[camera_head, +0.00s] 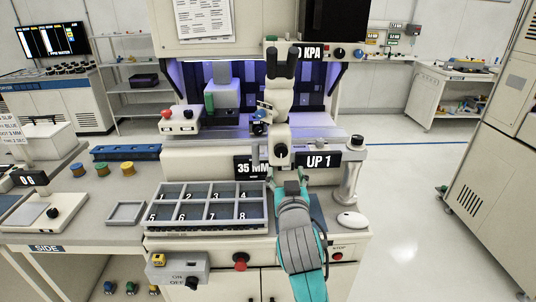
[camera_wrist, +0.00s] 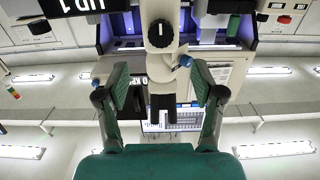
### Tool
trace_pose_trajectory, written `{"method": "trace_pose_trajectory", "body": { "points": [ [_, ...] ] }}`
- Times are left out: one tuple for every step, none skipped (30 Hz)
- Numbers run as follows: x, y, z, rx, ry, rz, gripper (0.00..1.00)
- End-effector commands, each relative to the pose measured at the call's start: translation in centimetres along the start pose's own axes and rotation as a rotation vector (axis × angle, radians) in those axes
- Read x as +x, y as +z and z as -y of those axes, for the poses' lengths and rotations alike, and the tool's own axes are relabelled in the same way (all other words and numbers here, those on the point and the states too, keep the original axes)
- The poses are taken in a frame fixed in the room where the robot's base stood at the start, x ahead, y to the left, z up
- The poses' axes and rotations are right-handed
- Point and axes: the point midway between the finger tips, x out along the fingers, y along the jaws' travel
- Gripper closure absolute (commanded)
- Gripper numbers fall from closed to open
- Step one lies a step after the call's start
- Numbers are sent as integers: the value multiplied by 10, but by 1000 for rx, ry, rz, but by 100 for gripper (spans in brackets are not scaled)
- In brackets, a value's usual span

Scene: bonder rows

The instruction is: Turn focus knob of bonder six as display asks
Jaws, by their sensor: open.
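The focus knob (camera_head: 281,151) is a black round knob with a white mark, on the pale microscope body (camera_head: 281,133) of the bonder. In the wrist view, the knob (camera_wrist: 160,34) is at the top centre, beyond the fingertips. The display (camera_head: 320,161) right of the knob reads "UP 1"; it also shows upside down in the wrist view (camera_wrist: 85,5). My gripper (camera_head: 291,180), at the end of a teal and grey arm, is just below the knob in the head view. In the wrist view my gripper (camera_wrist: 160,84) has its green fingers spread, with nothing held between them.
A "35 MM" sign (camera_head: 249,168) stands left of the knob. A numbered tray (camera_head: 190,226) lies on the bench in front, left of my arm. A pale post with a black top (camera_head: 350,175) stands on the right. Clear floor (camera_head: 405,190) lies right of the bench.

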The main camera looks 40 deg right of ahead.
Motion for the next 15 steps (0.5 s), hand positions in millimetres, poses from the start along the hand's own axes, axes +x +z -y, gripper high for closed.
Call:
{"method": "trace_pose_trajectory", "body": {
  "points": [
    [2, -2, -1, 2, 4, -1, 32],
    [4, -3, -1, 3, 6, -1, 32],
    [6, -4, -1, 3, 7, -1, 32],
    [8, -4, -1, 3, 7, -1, 32],
    [11, -4, -1, 3, 7, -1, 32],
    [16, -3, -1, 3, 6, -1, 32],
    [20, -3, -1, 3, 6, -1, 32],
    [24, -4, -1, 3, 6, -2, 32],
    [31, -4, -2, 3, 6, -1, 32],
    [36, -4, -2, 3, 6, -1, 32],
    [42, -3, -2, 2, 7, 0, 32],
    [49, -4, -2, 2, 6, -1, 32],
    [55, -3, -2, 2, 6, -1, 32],
    [60, -4, -2, 2, 6, -2, 32],
    [67, -4, -1, 2, 5, -1, 32]
  ]
}}
